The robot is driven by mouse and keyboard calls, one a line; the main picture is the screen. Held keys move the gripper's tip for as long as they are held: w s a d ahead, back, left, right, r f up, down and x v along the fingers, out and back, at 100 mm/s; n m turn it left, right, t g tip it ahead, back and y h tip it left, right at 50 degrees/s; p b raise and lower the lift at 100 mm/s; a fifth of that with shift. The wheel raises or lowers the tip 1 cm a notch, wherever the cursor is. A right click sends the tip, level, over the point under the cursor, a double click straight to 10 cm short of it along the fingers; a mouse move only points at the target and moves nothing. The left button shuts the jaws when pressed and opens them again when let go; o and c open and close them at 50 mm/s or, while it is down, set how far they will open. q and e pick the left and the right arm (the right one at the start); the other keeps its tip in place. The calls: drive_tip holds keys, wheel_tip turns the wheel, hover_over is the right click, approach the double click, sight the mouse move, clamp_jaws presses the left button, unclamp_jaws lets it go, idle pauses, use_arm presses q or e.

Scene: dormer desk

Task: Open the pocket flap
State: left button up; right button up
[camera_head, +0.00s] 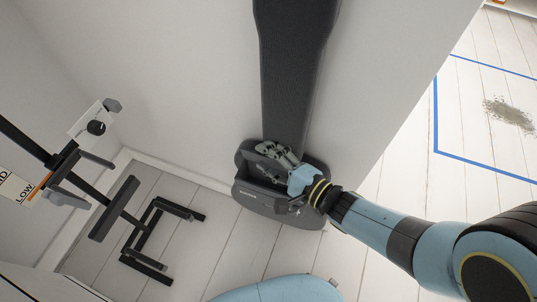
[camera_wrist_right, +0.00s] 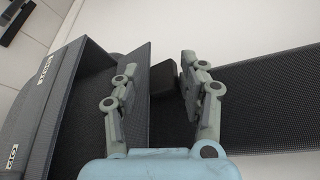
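A dark grey pocket unit (camera_head: 250,192) sits low against the white wall, below a long dark panel (camera_head: 290,75). My right gripper (camera_head: 275,152) reaches in from the right, over the opening of the pocket unit. In the right wrist view the gripper (camera_wrist_right: 160,66) is open, its two fingers apart. A thin dark plate (camera_wrist_right: 147,110), which looks like the flap, stands on edge near the left finger. A small black block (camera_wrist_right: 164,76) shows between the fingers, closer to the right one. I cannot tell whether either finger touches the plate or block. My left gripper is not in view.
A black metal frame (camera_head: 128,222) with a knob and a white plate stands on the left. A light blue rounded shape (camera_head: 280,290) shows at the bottom edge. White plank floor with a blue taped outline (camera_head: 436,115) lies open on the right.

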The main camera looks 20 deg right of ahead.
drive_tip(key=shift+w+r, duration=0.1)
drive_tip(key=v, duration=0.8)
idle(0.3)
drive_tip(key=shift+c, duration=0.4)
